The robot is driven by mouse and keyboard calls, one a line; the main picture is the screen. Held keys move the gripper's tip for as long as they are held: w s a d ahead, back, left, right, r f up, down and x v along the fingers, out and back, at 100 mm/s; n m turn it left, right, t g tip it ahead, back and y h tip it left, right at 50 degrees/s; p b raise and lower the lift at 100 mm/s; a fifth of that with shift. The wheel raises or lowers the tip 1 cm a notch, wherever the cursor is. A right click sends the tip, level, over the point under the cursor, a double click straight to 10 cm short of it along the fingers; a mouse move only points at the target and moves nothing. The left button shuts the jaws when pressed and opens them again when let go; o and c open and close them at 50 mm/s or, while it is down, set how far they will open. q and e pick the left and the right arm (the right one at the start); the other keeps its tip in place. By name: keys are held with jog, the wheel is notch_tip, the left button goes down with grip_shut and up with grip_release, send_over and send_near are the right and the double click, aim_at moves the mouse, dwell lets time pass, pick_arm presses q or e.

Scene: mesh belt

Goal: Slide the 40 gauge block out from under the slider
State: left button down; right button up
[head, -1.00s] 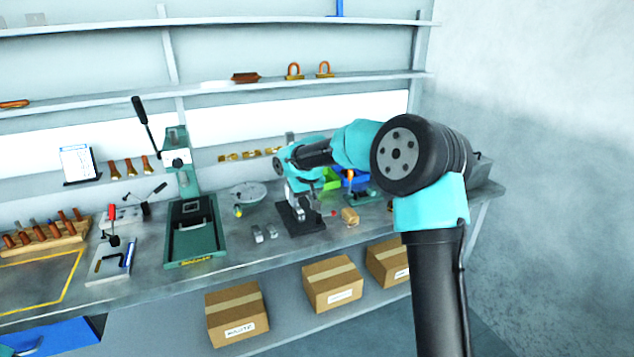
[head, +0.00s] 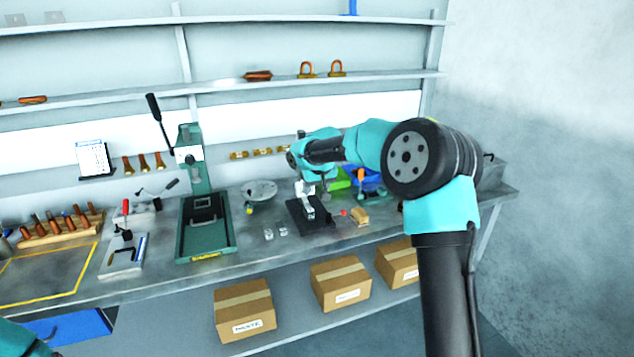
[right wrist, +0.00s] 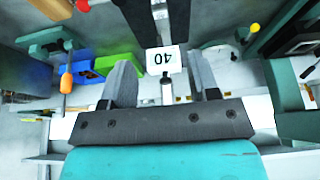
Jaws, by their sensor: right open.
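The 40 gauge block (right wrist: 162,60) shows in the right wrist view as a pale block with an upside-down "40". It adjoins a grey metal part, seemingly the slider (right wrist: 160,18), above it in the picture; the exact contact is unclear. My right gripper (right wrist: 160,68) is open, with one finger on either side of the block and gaps to both. In the head view the right gripper (head: 306,186) is at the small stand with a black base (head: 312,226), and the block cannot be made out clearly there. My left gripper is out of view.
Two small metal blocks (head: 269,234) lie left of the stand. A green press (head: 206,243) stands further left and a round grey plate (head: 260,190) behind. A wooden piece (head: 360,216), a red knob and blue and green bins (head: 366,177) are to the right.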

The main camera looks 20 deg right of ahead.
aim_at(311, 210)
jog(key=x, duration=1.4)
jog(key=shift+a+f, duration=0.1)
jog(key=shift+f, duration=0.05)
grip_shut()
